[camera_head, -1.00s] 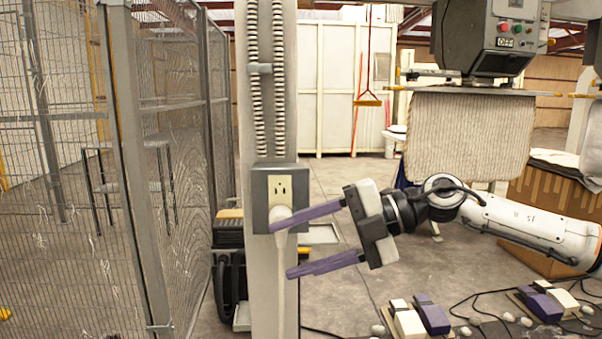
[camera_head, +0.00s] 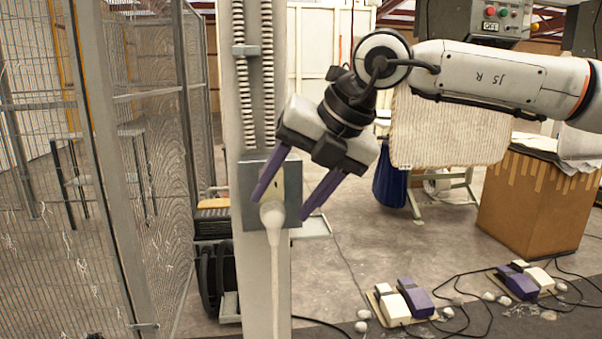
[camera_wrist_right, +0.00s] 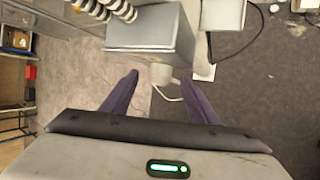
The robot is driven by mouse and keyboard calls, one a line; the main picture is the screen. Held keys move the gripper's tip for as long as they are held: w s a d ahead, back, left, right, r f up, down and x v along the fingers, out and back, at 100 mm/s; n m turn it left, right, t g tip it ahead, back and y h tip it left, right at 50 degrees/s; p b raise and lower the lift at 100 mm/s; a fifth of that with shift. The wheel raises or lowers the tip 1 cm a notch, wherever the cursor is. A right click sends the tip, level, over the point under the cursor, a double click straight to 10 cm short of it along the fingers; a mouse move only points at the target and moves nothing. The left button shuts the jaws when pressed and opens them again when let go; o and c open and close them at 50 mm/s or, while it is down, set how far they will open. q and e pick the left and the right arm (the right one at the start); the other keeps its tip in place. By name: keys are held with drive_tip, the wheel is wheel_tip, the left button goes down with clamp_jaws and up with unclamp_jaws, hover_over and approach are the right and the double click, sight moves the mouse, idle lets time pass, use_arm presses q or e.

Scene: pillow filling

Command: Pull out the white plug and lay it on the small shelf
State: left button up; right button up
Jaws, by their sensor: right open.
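The white plug (camera_head: 272,214) sits at the lower part of the grey outlet box (camera_head: 292,185) on the column, with its white cord (camera_head: 275,285) hanging down. My right gripper (camera_head: 280,208) is open, coming from above right. Its purple fingers point down and lie to either side of the plug in the head view, without visible contact. In the right wrist view the plug (camera_wrist_right: 161,74) shows beyond and between the open fingertips (camera_wrist_right: 168,80); the outlet box (camera_wrist_right: 155,50) is above it. My left gripper is not in view. I cannot make out the small shelf with certainty.
The pale column (camera_head: 233,100) carries ribbed conduits above the box. A wire mesh fence (camera_head: 100,200) stands at the left. Foot pedals (camera_head: 405,300) with cables lie on the floor at right, near a cardboard box (camera_head: 530,205).

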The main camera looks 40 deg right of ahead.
sight(278, 207)
drive_tip(key=shift+x, duration=1.55)
drive_tip(key=c, duration=1.1)
drive_tip(key=shift+c, duration=0.2)
drive_tip(key=shift+s, duration=0.1)
drive_tip(key=shift+s+a+b, duration=0.65)
drive_tip(key=shift+s+b, duration=0.25)
drive_tip(key=shift+s, duration=0.1)
drive_tip(key=shift+s+a+b, duration=0.35)
drive_tip(key=shift+s, duration=0.2)
drive_tip(key=shift+s+a+b, duration=0.35)
drive_tip(key=shift+s, duration=0.2)
